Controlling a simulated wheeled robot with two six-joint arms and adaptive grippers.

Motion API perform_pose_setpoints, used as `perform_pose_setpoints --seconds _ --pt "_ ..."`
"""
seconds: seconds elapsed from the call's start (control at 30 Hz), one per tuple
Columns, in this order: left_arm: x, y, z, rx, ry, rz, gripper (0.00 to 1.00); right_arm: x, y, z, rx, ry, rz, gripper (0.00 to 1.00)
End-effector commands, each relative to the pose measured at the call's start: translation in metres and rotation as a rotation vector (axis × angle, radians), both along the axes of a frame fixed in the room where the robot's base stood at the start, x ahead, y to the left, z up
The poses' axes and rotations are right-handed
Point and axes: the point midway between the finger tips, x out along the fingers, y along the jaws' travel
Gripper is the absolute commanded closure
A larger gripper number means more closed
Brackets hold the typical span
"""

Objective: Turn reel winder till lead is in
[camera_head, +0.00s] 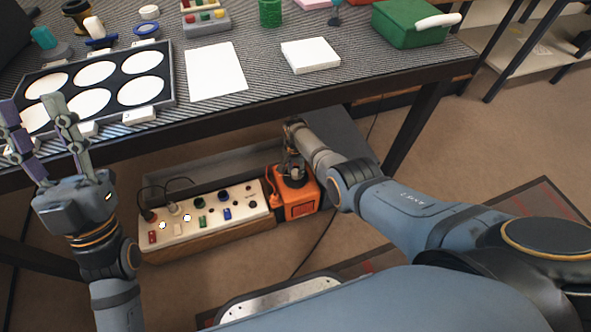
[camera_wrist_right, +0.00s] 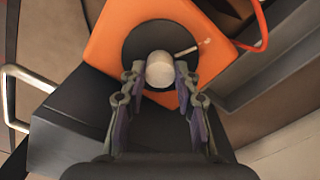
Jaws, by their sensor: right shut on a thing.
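The orange reel winder (camera_head: 303,206) stands on the low shelf under the table, at the right end of a control panel. Its orange body (camera_wrist_right: 104,42), a dark round disc (camera_wrist_right: 140,38) and a pale round knob (camera_wrist_right: 160,70) show in the right wrist view. My right gripper (camera_head: 291,168) is at the top of the winder; in the wrist view its fingers (camera_wrist_right: 160,82) are shut on the knob. An orange-red lead (camera_wrist_right: 262,28) curves beside the winder; where its end goes is hidden. My left gripper (camera_head: 42,115) is raised at the left, fingers apart and empty.
The control panel (camera_head: 240,214) with coloured switches and knobs sits left of the winder. The table edge (camera_head: 290,95) overhangs the shelf. On the table are a tray of white discs (camera_head: 168,98), a white sheet (camera_head: 215,72), a white block (camera_head: 310,55) and a green box (camera_head: 400,24).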

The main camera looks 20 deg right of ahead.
Motion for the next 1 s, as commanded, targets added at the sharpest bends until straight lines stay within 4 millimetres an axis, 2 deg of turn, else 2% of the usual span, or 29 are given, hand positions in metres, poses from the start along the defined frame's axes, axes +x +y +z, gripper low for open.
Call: perform_pose_setpoints --seconds 0.43,0.47,0.6,1.0 --pt "0.0012 0.0 -0.0013 0.0 0.007 0.0 0.6 0.0011 -0.0005 0.0006 -0.001 -0.003 -0.008 1.0" --pt "0.0011 0.0 -0.0012 0.0 0.006 0.0 0.6 0.0011 -0.0005 0.0006 -0.001 -0.003 -0.008 0.65" --pt "0.0008 0.0 -0.001 0.0 0.005 0.0 0.6 0.0008 -0.0005 0.0004 -0.001 -0.002 -0.007 0.46" --pt "0.0 0.0004 0.0013 -0.003 -0.002 0.001 0.6 0.0011 0.0 0.0039 0.0 -0.003 -0.007 0.46"
